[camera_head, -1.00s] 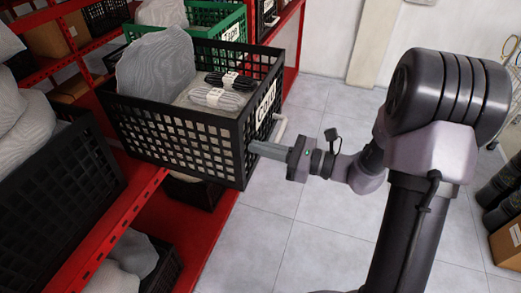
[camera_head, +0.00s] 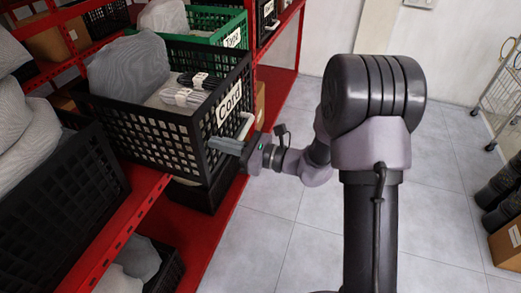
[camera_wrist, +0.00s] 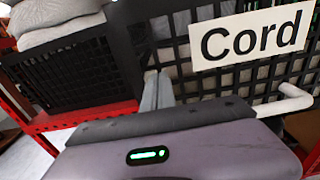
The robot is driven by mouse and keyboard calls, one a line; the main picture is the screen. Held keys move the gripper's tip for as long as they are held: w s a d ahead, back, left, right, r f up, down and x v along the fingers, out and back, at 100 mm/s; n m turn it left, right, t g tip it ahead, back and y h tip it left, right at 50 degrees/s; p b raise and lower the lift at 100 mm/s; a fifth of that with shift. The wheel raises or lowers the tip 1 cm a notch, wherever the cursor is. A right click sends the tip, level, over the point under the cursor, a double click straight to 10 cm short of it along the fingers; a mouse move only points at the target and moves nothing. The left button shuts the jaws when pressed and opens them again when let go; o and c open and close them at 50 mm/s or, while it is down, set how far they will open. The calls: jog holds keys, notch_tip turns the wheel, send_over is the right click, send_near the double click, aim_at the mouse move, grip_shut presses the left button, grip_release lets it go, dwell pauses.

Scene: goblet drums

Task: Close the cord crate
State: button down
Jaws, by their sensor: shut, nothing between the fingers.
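The cord crate (camera_head: 150,138) is a black mesh crate with a white "Cord" label (camera_head: 229,104) on its front. It holds a large grey wrapped bundle (camera_head: 130,68) and banded cord coils (camera_head: 183,97). A pale handle (camera_head: 246,125) sticks out below the label, also visible in the wrist view (camera_wrist: 285,103). My gripper (camera_head: 214,144) is shut and empty, its fingertips at the crate's front face, left of the handle. The wrist view shows the fingers (camera_wrist: 157,88) against or very near the mesh; exact contact is hidden.
A green crate (camera_head: 205,40) stands behind the cord crate on the red shelving (camera_head: 277,50). Another black crate (camera_head: 62,205) with grey bundles stands at the left. A further black crate (camera_head: 207,195) shows below.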

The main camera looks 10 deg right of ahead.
jog(key=p+x, duration=0.2)
jog(key=x, duration=1.6)
jog(key=shift+r, duration=0.3)
